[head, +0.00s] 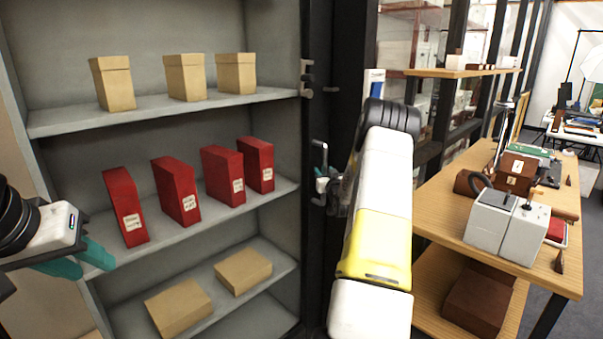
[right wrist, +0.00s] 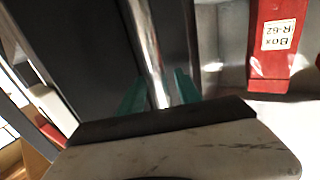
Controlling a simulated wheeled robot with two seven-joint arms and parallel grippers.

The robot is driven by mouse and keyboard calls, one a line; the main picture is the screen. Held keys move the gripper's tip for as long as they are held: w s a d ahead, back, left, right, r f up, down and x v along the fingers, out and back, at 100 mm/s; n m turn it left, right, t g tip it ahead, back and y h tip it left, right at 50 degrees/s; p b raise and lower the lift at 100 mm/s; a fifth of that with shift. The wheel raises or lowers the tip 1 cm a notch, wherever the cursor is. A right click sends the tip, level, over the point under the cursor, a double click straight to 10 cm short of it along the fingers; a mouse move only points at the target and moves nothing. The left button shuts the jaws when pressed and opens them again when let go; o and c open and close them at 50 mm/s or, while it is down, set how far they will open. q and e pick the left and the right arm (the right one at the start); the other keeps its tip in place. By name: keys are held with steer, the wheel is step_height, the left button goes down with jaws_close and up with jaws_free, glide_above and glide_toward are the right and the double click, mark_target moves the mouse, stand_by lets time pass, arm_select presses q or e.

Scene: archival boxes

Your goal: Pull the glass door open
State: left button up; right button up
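The cabinet's right edge has a dark upright (head: 318,110) with a silver bar handle (head: 319,152). I cannot make out the glass of the door or tell how far the door stands open. My right gripper (head: 327,184) is at the handle, partly hidden by my arm.
The grey cabinet shelves (head: 200,110) hold tan boxes and red box files (head: 176,190). A dark metal catch (head: 306,78) sits above the handle. At right, a wooden table (head: 450,215) carries a grey-white device (head: 505,225) and brown boxes. Grey floor shows at far right.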

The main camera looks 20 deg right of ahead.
jaws_close()
stand_by(1.2)
